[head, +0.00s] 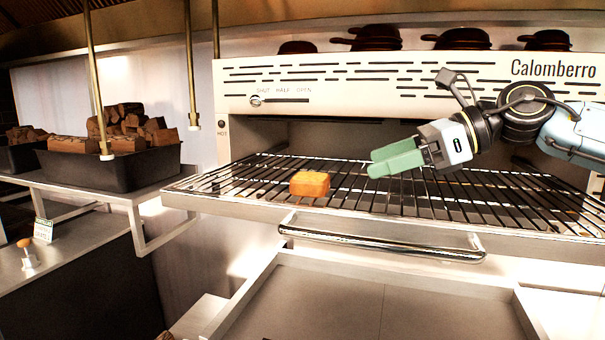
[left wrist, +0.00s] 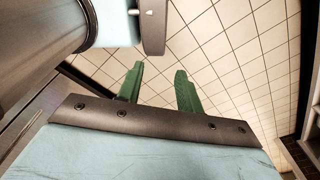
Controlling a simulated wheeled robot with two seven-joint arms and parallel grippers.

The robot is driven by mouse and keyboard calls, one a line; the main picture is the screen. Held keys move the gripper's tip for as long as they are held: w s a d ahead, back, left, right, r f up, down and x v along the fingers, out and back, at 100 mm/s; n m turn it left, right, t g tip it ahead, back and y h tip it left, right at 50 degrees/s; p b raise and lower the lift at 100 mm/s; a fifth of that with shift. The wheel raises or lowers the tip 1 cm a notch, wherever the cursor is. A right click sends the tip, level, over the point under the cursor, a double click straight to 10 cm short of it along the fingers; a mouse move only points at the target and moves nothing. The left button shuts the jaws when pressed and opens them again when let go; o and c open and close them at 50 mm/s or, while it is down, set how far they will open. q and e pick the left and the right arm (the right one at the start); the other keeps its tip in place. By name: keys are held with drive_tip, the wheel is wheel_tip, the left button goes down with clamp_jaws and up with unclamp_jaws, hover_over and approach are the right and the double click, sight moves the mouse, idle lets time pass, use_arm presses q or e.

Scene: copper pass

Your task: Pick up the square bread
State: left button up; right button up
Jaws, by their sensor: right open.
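The square bread (head: 310,184) is a small orange-brown block on the front left part of the wire rack (head: 255,182) of the oven. My right gripper (head: 372,163) is over the rack, to the right of the bread and apart from it, with its green fingers pointing left. It is open and holds nothing that I can see. My left gripper (left wrist: 158,80) shows only in the left wrist view. Its two green fingers stand apart with nothing between them, over a tiled surface.
The oven (head: 400,80) marked Calomberro has a front handle bar (head: 380,240) below the rack. Dark pans (head: 375,38) sit on top. A black tub (head: 110,170) of wood chunks stands at left. Metal rods (head: 190,70) hang at left. A tray (head: 380,300) lies below.

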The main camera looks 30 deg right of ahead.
sight(328, 179)
drive_tip(key=p+x, duration=0.1)
drive_tip(key=x, duration=0.1)
drive_tip(key=shift+w+a, duration=0.2)
drive_tip(key=shift+a, duration=0.1)
drive_tip(key=p+x, duration=0.2)
drive_tip(key=x, duration=0.1)
drive_tip(key=shift+d+f, duration=0.1)
drive_tip(key=shift+d, duration=0.1)
drive_tip(key=shift+w+a+f+p, duration=0.2)
drive_tip(key=shift+w+p, duration=0.15)
drive_tip(key=shift+p, duration=0.45)
drive_tip(key=shift+w+a+f+p, duration=0.15)
drive_tip(key=shift+w+f+p, duration=0.05)
drive_tip(key=shift+w+p, duration=0.25)
drive_tip(key=shift+w+a+f+p, duration=0.3)
drive_tip(key=shift+w+f+p, duration=0.05)
drive_tip(key=shift+w+p, duration=0.15)
use_arm(q)
wheel_tip(328, 179, up, 7)
drive_tip(key=shift+w+r, duration=0.15)
drive_tip(key=shift+w, duration=0.1)
use_arm(e)
drive_tip(key=shift+x, duration=1.1)
drive_tip(key=shift+c, duration=0.4)
drive_tip(key=c, duration=1)
